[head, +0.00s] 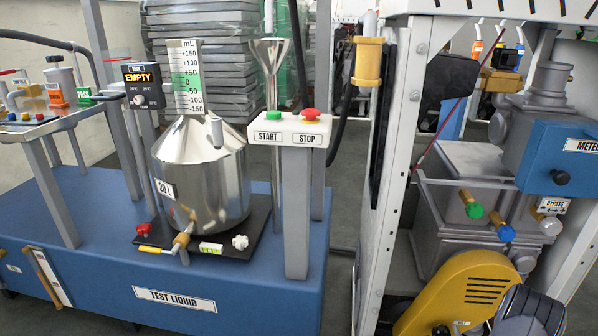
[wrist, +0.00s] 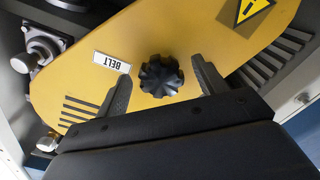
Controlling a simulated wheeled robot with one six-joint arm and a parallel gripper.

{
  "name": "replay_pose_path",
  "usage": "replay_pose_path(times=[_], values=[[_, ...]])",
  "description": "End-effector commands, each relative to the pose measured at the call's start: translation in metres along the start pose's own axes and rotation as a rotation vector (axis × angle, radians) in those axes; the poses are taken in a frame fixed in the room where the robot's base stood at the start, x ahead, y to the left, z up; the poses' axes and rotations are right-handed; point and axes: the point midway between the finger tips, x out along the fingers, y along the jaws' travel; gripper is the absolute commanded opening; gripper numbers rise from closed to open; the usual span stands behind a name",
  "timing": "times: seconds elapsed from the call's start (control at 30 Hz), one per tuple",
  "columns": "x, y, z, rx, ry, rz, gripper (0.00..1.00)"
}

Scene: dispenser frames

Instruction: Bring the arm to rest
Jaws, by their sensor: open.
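My gripper (wrist: 161,70) shows in the wrist view with its two dark fingers spread apart. A black lobed knob (wrist: 162,77) on the yellow belt cover (wrist: 75,85) appears between the fingers, with visible gaps on both sides. I cannot tell how far the fingertips are from the cover. A label reading BELT lies left of the knob. In the head view the yellow cover (head: 440,302) is at the bottom right, beside a grey rounded part of my arm. My gripper's fingers do not show in that view.
The open metal cabinet frame (head: 392,165) surrounds the cover. Above it are a blue meter box (head: 550,150) and green, blue and white valve knobs. At left, a steel vessel (head: 205,170) stands on the blue TEST LIQUID bench (head: 95,265), near a START/STOP post. Grey floor shows between them.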

Motion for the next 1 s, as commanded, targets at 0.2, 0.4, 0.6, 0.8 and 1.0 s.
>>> replay_pose_path(times=[0.2,0.4,0.6,0.8,1.0], values=[[-0.0001,0.0010,0.0001,-0.177,0.000,0.000,0.67],[0.0000,0.0020,-0.0002,-0.341,0.000,0.000,0.67],[0.0000,0.0028,-0.0007,-0.506,0.000,0.000,0.67],[0.0000,0.0036,-0.0012,-0.670,0.000,0.001,0.67],[0.0000,0.0043,-0.0018,-0.834,0.000,0.000,0.67]])
